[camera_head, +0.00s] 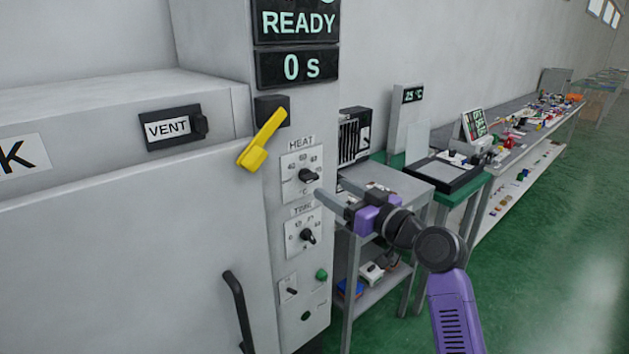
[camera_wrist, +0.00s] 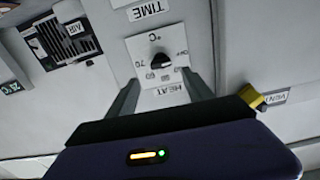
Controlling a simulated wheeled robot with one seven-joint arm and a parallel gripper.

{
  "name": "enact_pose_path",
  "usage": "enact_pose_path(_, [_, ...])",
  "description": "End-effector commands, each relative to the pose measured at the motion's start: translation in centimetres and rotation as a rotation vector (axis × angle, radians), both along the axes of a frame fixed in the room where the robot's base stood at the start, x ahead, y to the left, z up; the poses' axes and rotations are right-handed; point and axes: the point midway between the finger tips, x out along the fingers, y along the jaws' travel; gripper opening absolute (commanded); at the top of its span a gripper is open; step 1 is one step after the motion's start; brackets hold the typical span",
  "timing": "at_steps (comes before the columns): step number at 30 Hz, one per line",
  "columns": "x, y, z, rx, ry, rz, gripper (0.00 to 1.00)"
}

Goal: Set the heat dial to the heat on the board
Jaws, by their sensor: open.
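The black heat dial (camera_head: 308,175) sits on a white plate marked HEAT on the grey machine's front. In the wrist view the dial (camera_wrist: 159,62) shows upside down, with numbers and OFF around it; its exact setting is too small to tell. My gripper (camera_head: 329,186) is open just right of and in front of the dial. In the wrist view the fingertips of my gripper (camera_wrist: 161,77) lie either side of the dial's plate, apart from the knob. The machine's display board (camera_head: 297,24) reads READY, and the panel below reads 0 s; no target heat is readable.
The time dial (camera_head: 308,236) is right below the heat dial. A yellow lever (camera_head: 264,139) stands to its upper left, near the vent knob (camera_head: 200,123). A grey side table (camera_head: 405,181) stands to the right.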

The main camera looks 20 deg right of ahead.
Motion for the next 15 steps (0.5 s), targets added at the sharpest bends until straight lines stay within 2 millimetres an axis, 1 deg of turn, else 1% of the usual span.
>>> enact_pose_path(2, [0.1,0.3,-0.2,-0.023,0.006,0.011,0.6])
enact_pose_path(5, [1.0,0.6,-0.1,-0.03,0.003,0.01,0.6])
enact_pose_path(15, [5.8,1.8,0.0,-0.028,0.004,0.009,0.6])
